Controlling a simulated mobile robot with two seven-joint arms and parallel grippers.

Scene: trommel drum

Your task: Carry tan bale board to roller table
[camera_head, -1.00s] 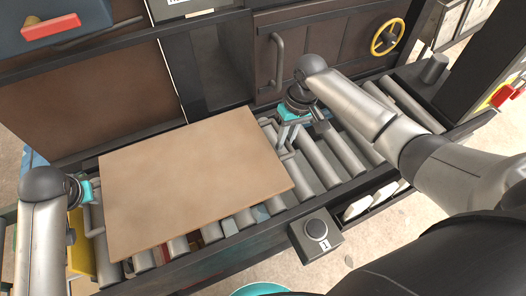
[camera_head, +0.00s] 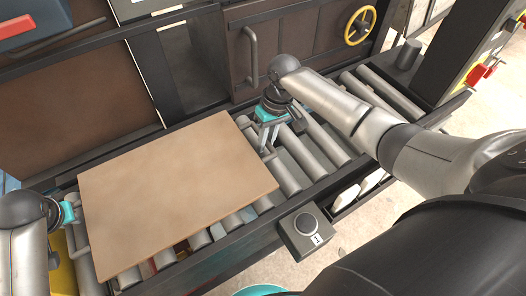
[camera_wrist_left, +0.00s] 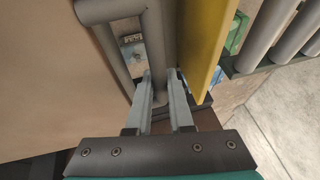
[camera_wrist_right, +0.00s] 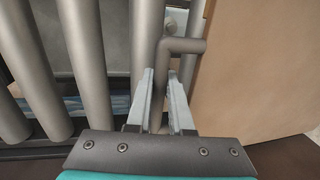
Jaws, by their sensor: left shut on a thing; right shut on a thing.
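The tan bale board (camera_head: 178,190) lies flat over the roller table (camera_head: 318,148), with rollers showing past its edges. It also shows in the left wrist view (camera_wrist_left: 50,80) and the right wrist view (camera_wrist_right: 255,70). My left gripper (camera_head: 74,212) is at the board's left end, shut on a grey bar handle (camera_wrist_left: 155,60) beside the board. My right gripper (camera_head: 268,138) is at the board's right end, shut on the grey bent handle (camera_wrist_right: 175,50) there. Whether the board's underside touches the rollers is hidden.
A grey box with a round button (camera_head: 308,230) is on the front rail. Behind the table stands a brown panelled machine with a vertical handle (camera_head: 250,55) and a yellow handwheel (camera_head: 360,26). A yellow plate (camera_wrist_left: 210,45) stands close to my left gripper. Rollers to the board's right are bare.

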